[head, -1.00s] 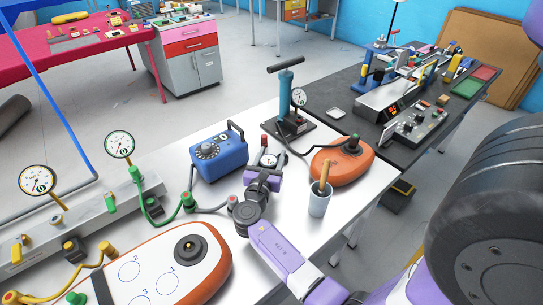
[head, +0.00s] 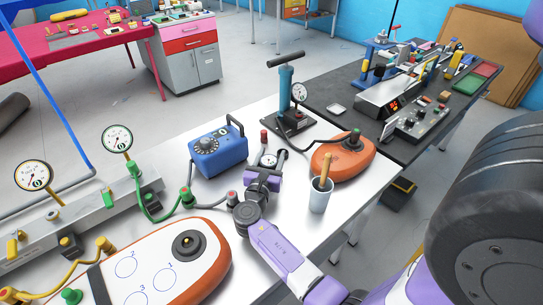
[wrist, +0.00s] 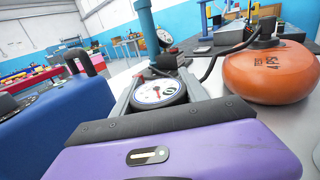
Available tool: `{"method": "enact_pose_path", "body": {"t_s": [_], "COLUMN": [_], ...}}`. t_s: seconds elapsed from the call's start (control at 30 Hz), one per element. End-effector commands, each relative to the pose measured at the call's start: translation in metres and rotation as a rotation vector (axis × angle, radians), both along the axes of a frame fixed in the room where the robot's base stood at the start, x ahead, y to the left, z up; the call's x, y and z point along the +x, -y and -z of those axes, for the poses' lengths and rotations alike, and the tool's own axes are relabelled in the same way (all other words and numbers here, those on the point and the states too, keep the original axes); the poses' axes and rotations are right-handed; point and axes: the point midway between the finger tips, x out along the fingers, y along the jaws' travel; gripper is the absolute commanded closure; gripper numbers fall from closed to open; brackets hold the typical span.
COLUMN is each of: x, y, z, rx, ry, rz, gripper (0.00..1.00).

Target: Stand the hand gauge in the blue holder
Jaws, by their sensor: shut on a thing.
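The hand gauge (head: 268,159), with a round white dial, is between the fingers of my gripper (head: 265,168), above the white table. The wrist view shows its dial (wrist: 159,92) face-on between the grey fingers. Its lower part is hidden by my gripper. A pale blue cup (head: 318,201) with a wooden-handled tool in it stands to the right of my gripper. A blue stand (head: 367,66) is on the dark bench at the back. I cannot tell for certain which is the blue holder.
A blue box with a handle (head: 217,152) is left of my gripper. An orange float (head: 340,158) is to the right. A hand pump (head: 285,88) stands behind. Hoses run across the white table (head: 230,240). An orange-and-white board (head: 150,262) lies in front.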

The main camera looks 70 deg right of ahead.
Motion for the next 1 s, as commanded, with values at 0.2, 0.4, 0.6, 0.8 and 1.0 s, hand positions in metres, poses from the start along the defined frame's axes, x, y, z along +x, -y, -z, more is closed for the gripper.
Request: {"method": "enact_pose_path", "body": {"t_s": [0.2, 0.4, 0.6, 0.8, 1.0], "x": [0.000, -0.001, -0.001, -0.002, -0.001], "y": [0.000, 0.000, 0.000, 0.000, 0.000], "z": [0.003, 0.004, 0.005, 0.006, -0.007], "rx": [0.000, 0.001, 0.002, 0.003, 0.002], "ry": [0.000, -0.002, -0.003, -0.004, -0.004], "rz": [0.000, 0.001, 0.001, 0.001, 0.001], "gripper": [0.94, 0.44, 0.23, 0.23, 0.23]}}
